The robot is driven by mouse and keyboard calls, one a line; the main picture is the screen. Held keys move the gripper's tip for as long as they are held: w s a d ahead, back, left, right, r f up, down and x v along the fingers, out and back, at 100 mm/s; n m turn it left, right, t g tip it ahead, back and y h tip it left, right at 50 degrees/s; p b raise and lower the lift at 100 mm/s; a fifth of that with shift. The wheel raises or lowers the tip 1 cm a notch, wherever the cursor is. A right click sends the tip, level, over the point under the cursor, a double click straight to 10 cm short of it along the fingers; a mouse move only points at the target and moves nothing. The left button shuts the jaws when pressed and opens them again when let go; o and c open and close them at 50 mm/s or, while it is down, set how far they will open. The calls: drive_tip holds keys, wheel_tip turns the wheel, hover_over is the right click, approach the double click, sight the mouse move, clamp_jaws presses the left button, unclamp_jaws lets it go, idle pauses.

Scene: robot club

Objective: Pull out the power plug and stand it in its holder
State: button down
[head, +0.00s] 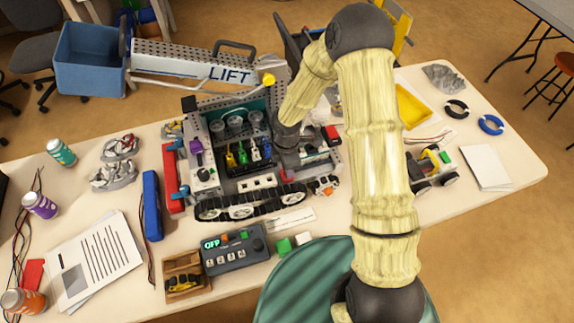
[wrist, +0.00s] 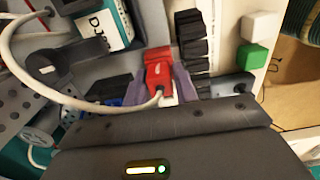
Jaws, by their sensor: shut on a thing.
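The power plug appears to be the red plug (wrist: 158,72) with a white cable (wrist: 70,98) in the wrist view. My gripper (wrist: 161,90) is shut on it, with a purple fingertip on each side. I cannot tell whether the plug still sits in a socket. In the head view my gripper (head: 287,158) reaches down into the right part of the tracked robot (head: 240,180), and the arm hides part of that area. A small red part shows beside it, too small to name. I cannot clearly make out the plug's holder in either view.
The LIFT arm (head: 195,65) rises behind the tracked robot. Coloured connectors stand inside the robot. Papers (head: 485,167) lie at the right.

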drive_tip(key=shift+f, duration=0.4)
idle(0.6)
drive_tip(key=c, duration=1)
unclamp_jaws()
drive_tip(key=shift+r+p, duration=2.95)
drive_tip(key=shift+r, duration=0.6)
